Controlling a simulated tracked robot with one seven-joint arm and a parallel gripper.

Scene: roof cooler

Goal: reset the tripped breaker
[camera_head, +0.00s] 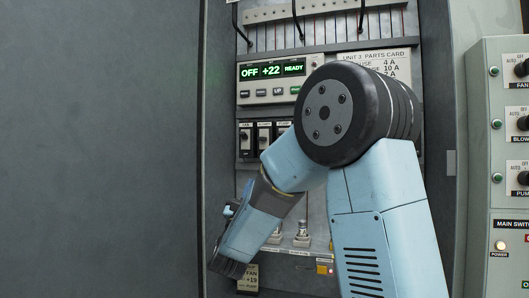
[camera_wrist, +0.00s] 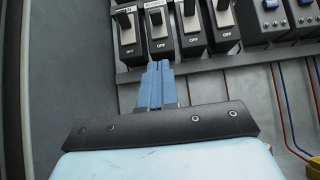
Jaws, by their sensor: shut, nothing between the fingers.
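A row of black breakers shows in the wrist view: a first (camera_wrist: 129,44), a second (camera_wrist: 159,42), a third (camera_wrist: 191,40) and a fourth (camera_wrist: 225,36). Each has a light toggle with a dark knob and an OFF label below it. The knobs of the left two sit a little lower in the picture than those of the right two. I cannot tell which is tripped. My gripper (camera_wrist: 157,66) is shut and empty, its blue fingertips just below the second breaker; contact is unclear. In the head view, breakers (camera_head: 246,138) show left of my arm, which hides others.
A control display (camera_head: 272,71) above the breakers reads OFF +22 READY. A parts card (camera_head: 372,57) is at upper right. Blue-marked terminal units (camera_wrist: 270,16) sit right of the breakers. The cabinet's grey side wall (camera_wrist: 75,60) is close on the left. A switch panel (camera_head: 505,150) stands right.

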